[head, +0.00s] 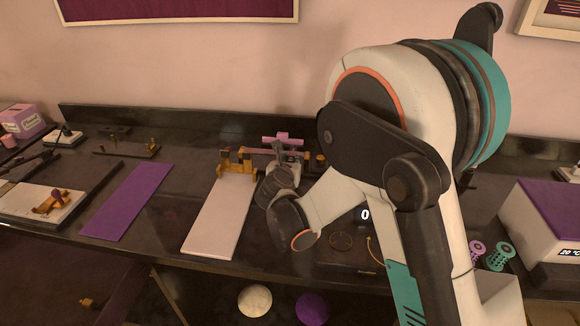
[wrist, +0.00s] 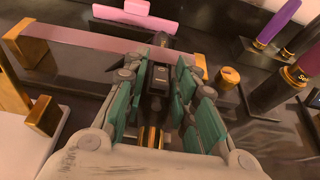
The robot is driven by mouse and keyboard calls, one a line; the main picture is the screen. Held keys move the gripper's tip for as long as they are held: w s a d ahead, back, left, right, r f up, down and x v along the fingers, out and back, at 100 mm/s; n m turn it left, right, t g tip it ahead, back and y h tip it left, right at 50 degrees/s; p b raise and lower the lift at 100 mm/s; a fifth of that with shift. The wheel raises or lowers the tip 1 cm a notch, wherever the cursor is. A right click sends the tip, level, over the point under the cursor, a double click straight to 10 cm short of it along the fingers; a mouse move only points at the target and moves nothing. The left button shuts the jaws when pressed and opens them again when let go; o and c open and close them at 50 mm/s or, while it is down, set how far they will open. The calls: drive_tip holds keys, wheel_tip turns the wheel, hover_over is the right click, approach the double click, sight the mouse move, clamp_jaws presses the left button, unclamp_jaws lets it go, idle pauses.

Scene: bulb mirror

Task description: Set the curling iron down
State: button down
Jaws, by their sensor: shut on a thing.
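My gripper (head: 290,160) is low over the dark counter, beside the gold stand (head: 236,166). In the wrist view its teal fingers (wrist: 168,70) are closed around a black piece with gold bands (wrist: 150,135), which looks like the curling iron's handle; the fingers cover much of it. A pink bar (wrist: 110,42) runs left from behind the fingers to the gold posts (wrist: 27,48). I cannot tell whether the bar is the iron's barrel or whether it rests on the posts.
A pale board (head: 218,225) lies in front of the stand, with a purple mat (head: 128,200) to its left. A pink block (wrist: 122,16) lies behind, and a gold knob (wrist: 228,78) stands close right. Black-handled purple tools (wrist: 278,22) are farther right.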

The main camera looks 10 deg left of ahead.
drive_tip(key=shift+f, duration=0.15)
drive_tip(key=c, duration=1.6)
unclamp_jaws()
